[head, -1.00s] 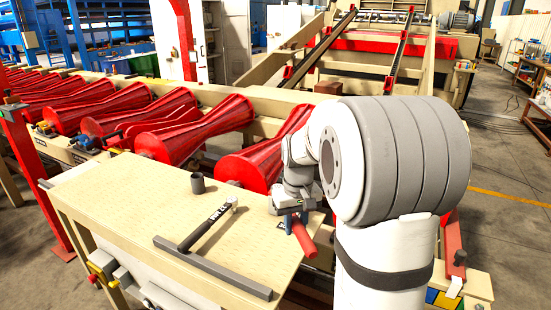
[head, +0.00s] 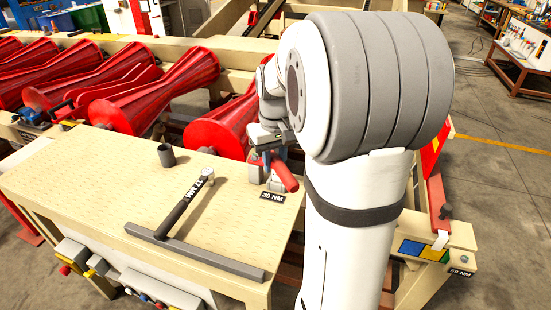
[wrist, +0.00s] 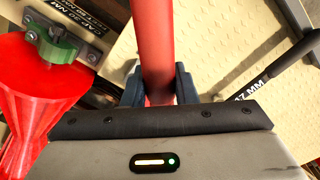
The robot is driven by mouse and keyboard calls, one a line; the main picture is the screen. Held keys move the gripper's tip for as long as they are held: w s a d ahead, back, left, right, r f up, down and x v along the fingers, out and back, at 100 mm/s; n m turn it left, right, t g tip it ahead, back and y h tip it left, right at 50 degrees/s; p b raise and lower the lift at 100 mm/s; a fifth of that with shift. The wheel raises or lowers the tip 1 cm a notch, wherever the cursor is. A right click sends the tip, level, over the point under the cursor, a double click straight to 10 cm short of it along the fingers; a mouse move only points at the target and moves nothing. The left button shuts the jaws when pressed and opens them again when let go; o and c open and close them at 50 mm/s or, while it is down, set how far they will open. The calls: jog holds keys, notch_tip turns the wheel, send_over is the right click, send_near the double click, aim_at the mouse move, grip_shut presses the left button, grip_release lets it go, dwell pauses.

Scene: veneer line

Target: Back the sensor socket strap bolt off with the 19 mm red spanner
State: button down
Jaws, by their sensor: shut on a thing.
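My gripper (wrist: 158,88) is shut on the red spanner (wrist: 157,35). Its dark fingers lie on both sides of the red handle, which runs out of the top of the wrist view, so its working end is hidden. In the head view, the red spanner (head: 285,172) shows just below my gripper (head: 272,158), by the table's far right edge. In the wrist view, a green clamp-like fitting (wrist: 55,46) with a bolt head sits at the upper left, apart from my gripper. It may be the sensor socket strap; I cannot tell for sure. Contact between spanner and bolt is not visible.
The tan table (head: 95,190) carries a dark cup (head: 166,155), a black-handled 17 MM tool (head: 183,205) and a grey bar (head: 195,253). A 30 NM label (head: 272,197) is near its right edge. Red rollers (head: 155,90) lie behind.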

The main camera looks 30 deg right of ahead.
jog(key=w+a+f+m, duration=0.2)
jog(key=a+m, duration=0.2)
jog(key=a, duration=0.1)
jog(key=w+a+f+m+b, duration=0.1)
jog(key=w+a+f+m, duration=0.1)
jog(key=a+m, duration=0.2)
jog(key=shift+w+a+m, duration=0.3)
jog(key=shift+a, duration=0.3)
jog(key=shift+f+b, duration=0.85)
jog(key=shift+b, duration=0.05)
dwell(0.6)
